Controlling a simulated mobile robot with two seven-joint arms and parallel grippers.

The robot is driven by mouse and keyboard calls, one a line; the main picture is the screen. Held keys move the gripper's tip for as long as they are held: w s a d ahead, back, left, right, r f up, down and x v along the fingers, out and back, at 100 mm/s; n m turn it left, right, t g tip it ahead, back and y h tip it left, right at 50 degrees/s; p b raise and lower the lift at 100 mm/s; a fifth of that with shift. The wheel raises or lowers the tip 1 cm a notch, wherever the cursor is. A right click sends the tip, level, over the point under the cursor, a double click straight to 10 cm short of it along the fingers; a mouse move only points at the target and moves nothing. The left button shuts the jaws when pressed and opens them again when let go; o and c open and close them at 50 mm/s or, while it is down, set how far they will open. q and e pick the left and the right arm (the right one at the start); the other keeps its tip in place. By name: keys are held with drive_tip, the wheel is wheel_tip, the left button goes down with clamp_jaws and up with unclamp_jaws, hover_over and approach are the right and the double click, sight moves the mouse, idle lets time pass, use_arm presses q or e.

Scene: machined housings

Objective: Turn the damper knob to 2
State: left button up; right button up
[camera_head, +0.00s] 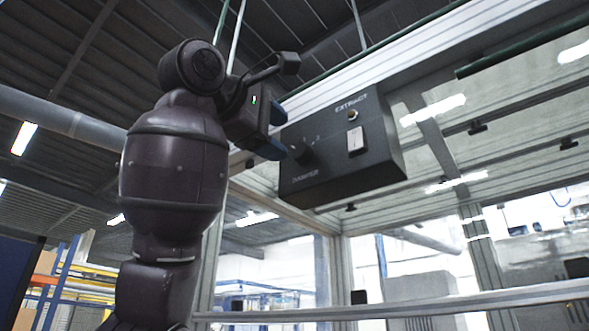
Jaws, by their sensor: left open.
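The damper knob (302,150) is a dark round knob on the left of a black control box (350,185), above the label DAMPER. A small digit shows to the right of the knob, too small to read surely. I cannot tell the knob's setting. My left gripper (273,132) is at the box's left edge, its blue-tipped fingers apart and just left of the knob. Nothing shows between the fingers. I cannot tell whether a finger touches the box. My right gripper is not in view.
The box also carries a white rocker switch (357,140) and a small round indicator (352,115) beneath the label EXTRACT. The box hangs under a pale metal frame beam (335,92). A frame post (336,262) stands below it. Free air lies below the box.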

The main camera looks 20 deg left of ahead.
sight(297, 150)
use_arm(q)
drive_tip(key=shift+p+x, duration=0.7)
drive_tip(key=shift+x, duration=2.05)
drive_tip(key=c, duration=0.9)
